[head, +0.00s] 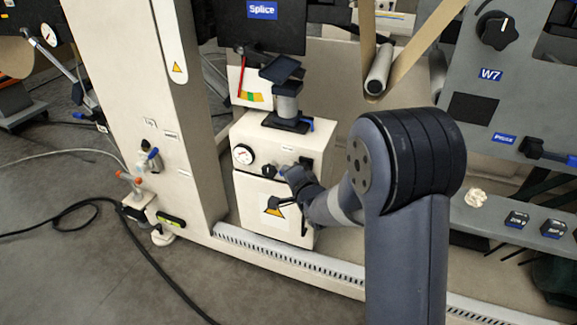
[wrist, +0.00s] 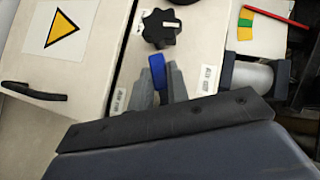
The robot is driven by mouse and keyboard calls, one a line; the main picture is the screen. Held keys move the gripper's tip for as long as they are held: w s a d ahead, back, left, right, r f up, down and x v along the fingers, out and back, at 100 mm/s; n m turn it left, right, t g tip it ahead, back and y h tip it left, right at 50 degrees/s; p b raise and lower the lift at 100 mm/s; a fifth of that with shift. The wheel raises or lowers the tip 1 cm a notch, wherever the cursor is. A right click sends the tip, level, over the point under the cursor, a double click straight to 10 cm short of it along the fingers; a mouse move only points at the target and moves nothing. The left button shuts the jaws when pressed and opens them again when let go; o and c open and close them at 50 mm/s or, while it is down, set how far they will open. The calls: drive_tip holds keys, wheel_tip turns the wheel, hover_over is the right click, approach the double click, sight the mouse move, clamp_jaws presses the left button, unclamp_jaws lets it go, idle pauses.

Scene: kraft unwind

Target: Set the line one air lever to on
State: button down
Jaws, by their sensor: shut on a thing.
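A blue lever (wrist: 157,70) stands out from the cream cabinet front, below a black star knob, in the wrist view. My gripper (wrist: 162,84) is shut on this lever, one grey finger on each side of it, with the blue tip showing past the fingertips. A small label (wrist: 209,78) is to the right of the lever and another is to its left; I cannot read either clearly. In the head view my gripper (head: 286,174) is at the front of the cream cabinet (head: 245,195) and hides the lever.
The black star knob (wrist: 159,28) is close to the fingertips. A pressure gauge (head: 243,154) is on the cabinet's upper left, and a black handle (wrist: 33,92) sticks out from its door. A post with a blue-handled valve (head: 153,153) stands left. A black hose (head: 140,240) lies on the floor.

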drive_tip(key=d+n+g+h+p, duration=0.1)
drive_tip(key=h+p, duration=0.1)
drive_tip(key=p, duration=0.7)
drive_tip(key=f+n+g+h+p, duration=0.1)
drive_tip(key=n+g+h+p, duration=0.1)
drive_tip(key=p, duration=0.7)
drive_tip(key=s+d+n+g+h+p, duration=0.1)
drive_tip(key=n+g+h+p, duration=0.1)
drive_tip(key=p, duration=0.8)
drive_tip(key=shift+d+f+h, duration=0.25)
drive_tip(key=shift+d+h, duration=0.1)
drive_tip(key=shift+h, duration=0.55)
drive_tip(key=shift+d+f+n+h+p, duration=0.15)
drive_tip(key=shift+n+h+p, duration=0.2)
drive_tip(key=shift+p, duration=0.5)
drive_tip(key=shift+f, duration=0.1)
drive_tip(key=c, duration=1.4)
unclamp_jaws()
drive_tip(key=shift+o, duration=0.2)
drive_tip(key=shift+s, duration=0.1)
